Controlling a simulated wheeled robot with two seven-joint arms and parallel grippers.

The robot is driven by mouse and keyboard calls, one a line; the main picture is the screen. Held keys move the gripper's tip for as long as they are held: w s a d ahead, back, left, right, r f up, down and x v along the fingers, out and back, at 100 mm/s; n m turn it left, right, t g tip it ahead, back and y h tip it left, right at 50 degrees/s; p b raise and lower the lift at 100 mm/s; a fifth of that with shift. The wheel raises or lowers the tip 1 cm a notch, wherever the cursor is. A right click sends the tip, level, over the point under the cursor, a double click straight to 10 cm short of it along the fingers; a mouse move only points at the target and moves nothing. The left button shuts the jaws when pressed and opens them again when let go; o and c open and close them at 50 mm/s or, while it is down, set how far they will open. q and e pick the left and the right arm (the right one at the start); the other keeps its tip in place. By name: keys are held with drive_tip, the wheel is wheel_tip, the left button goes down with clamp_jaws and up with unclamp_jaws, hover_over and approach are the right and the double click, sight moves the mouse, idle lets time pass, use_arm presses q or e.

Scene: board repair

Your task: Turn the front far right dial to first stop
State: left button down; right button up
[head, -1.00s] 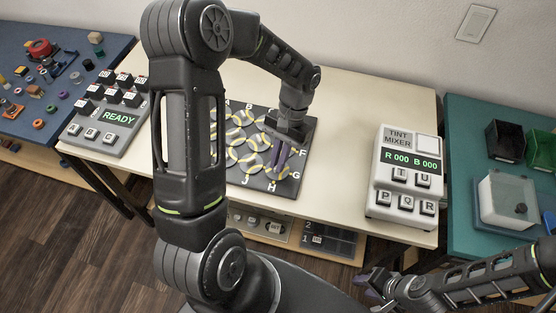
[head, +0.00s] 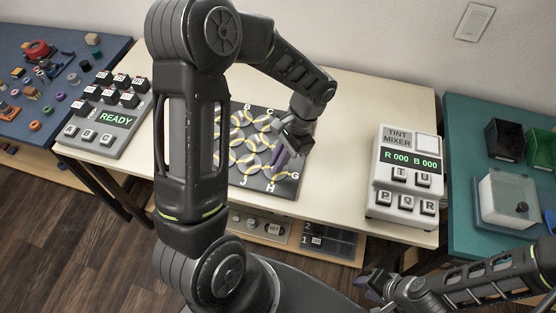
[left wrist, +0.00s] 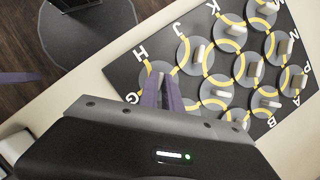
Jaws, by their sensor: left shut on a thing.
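The black dial board (head: 288,187) lies on the cream table, with round grey dials, yellow arcs and white letters along its edges. The front far right dial (left wrist: 153,70) is beside letters G and H in the left wrist view. My left gripper (head: 277,165) reaches down from above onto this dial. Its purple fingers (left wrist: 161,84) are shut on the dial's knob, which they mostly hide. My right gripper (head: 370,284) is at the lower right in the head view, away from the board; its jaw opening is unclear. My left arm hides the board's left edge.
A tint mixer box (head: 407,172) stands on the table to the right. A grey keypad unit reading READY (head: 117,119) stands at the left. A shelf with trays (head: 325,241) is below the table front. The table between board and mixer is clear.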

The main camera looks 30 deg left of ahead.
use_arm(q)
drive_tip(key=shift+w, duration=0.1)
drive_tip(key=c, duration=1.5)
unclamp_jaws()
drive_tip(key=shift+c, duration=0.2)
drive_tip(key=v, duration=0.7)
drive_tip(key=shift+r+b, duration=0.35)
